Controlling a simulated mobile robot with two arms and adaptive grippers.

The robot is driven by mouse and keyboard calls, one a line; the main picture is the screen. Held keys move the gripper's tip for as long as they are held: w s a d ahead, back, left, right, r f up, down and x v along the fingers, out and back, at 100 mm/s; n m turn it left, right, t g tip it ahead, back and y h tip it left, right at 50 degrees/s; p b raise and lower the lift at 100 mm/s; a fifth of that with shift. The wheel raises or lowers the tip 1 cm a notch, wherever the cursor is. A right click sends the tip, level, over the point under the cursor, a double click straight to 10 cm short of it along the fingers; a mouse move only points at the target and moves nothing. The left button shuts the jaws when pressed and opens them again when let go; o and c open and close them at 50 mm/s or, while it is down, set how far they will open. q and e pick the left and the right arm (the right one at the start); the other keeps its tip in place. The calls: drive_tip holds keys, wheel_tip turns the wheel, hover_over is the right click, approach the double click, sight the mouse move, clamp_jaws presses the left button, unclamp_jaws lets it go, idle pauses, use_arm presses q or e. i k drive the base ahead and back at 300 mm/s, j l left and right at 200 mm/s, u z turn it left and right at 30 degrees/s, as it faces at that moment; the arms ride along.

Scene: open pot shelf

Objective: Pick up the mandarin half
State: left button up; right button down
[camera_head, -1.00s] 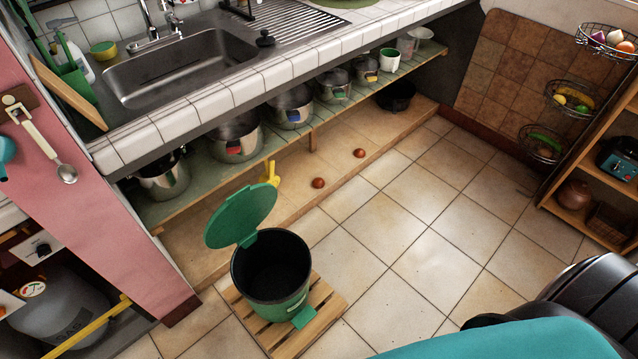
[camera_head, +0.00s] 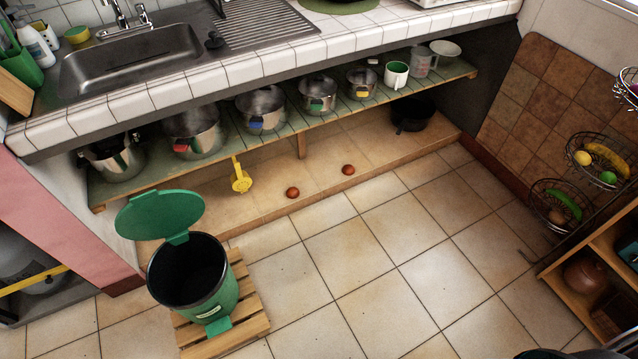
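Two small reddish-orange round pieces lie on the low wooden ledge under the pot shelf in the head view. One piece (camera_head: 292,192) is nearer the bin and the other piece (camera_head: 348,169) is a little farther right. Either could be the mandarin half; they are too small to tell whether they are cut. Nothing touches them. Neither of my grippers is in view. Only a dark part, probably of my own body, shows at the bottom right edge.
An open green bin (camera_head: 193,277) stands on a wooden pallet (camera_head: 253,327) in front of the ledge. Pots line the shelf (camera_head: 228,146) above, and a yellow utensil (camera_head: 241,177) hangs down. A black pan (camera_head: 412,115) sits farther right. The tiled floor (camera_head: 372,250) is clear.

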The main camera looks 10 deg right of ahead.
sight(292, 193)
drive_tip(key=i+l, duration=0.95)
drive_tip(key=l, duration=0.2)
drive_tip(key=j+u, duration=0.05)
